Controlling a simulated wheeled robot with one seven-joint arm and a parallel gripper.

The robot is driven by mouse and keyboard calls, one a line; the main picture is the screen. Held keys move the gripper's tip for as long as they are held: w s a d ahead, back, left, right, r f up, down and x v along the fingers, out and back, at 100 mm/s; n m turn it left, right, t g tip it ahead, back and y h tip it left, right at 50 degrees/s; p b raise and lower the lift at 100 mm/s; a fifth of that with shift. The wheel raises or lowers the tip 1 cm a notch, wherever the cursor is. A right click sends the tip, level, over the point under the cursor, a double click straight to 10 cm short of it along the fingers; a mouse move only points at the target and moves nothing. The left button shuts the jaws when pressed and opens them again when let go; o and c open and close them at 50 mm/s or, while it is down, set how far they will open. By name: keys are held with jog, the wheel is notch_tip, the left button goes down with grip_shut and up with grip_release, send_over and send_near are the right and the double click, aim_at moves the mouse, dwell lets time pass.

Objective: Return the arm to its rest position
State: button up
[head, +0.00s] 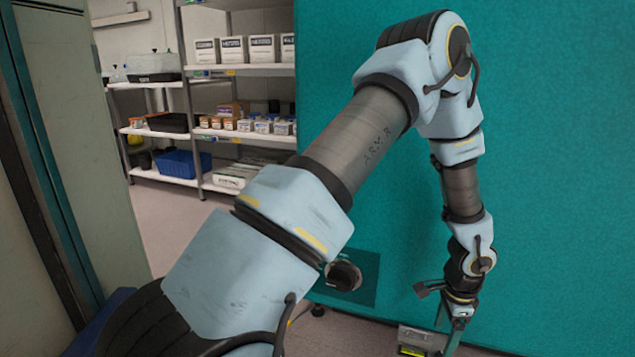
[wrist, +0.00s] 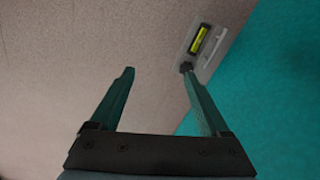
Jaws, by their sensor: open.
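My arm (head: 360,140) stretches across the head view, rising to a bent elbow at the upper right and then hanging down in front of a teal panel (head: 560,180). My gripper (head: 449,335) hangs at the lower right, pointing down, partly cut off by the bottom edge. In the wrist view my gripper (wrist: 157,70) shows two dark fingers spread apart with nothing between them. Beneath it is bare floor (wrist: 70,60).
A grey box with a yellow-green label (head: 420,341) sits low by the panel, close to my gripper; it also shows in the wrist view (wrist: 203,45). A round dark fitting (head: 343,275) is on the panel. Shelves with boxes (head: 215,130) stand behind. A pale door edge (head: 75,130) is at left.

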jog(key=w+a+r+n, duration=0.4)
jog(key=w+a+r, duration=0.2)
jog(key=a+r, duration=0.3)
jog(key=s+a+r+n, duration=0.1)
jog(key=a+r+n, duration=0.3)
jog(key=a, duration=0.4)
jog(key=s+a+r+n+t, duration=0.1)
jog(key=s+a+r+n, duration=0.1)
jog(key=a+r+n, duration=0.5)
jog(key=s+a+r+n, duration=0.1)
jog(key=a+r+n, duration=0.1)
jog(key=a, duration=0.8)
notch_tip(320, 180, up, 38)
jog(key=p, duration=3.8)
jog(key=shift+s+a+n, duration=0.3)
jog(key=shift+s+n, duration=0.1)
jog(key=shift+s, duration=0.05)
jog(key=shift+c, duration=0.2)
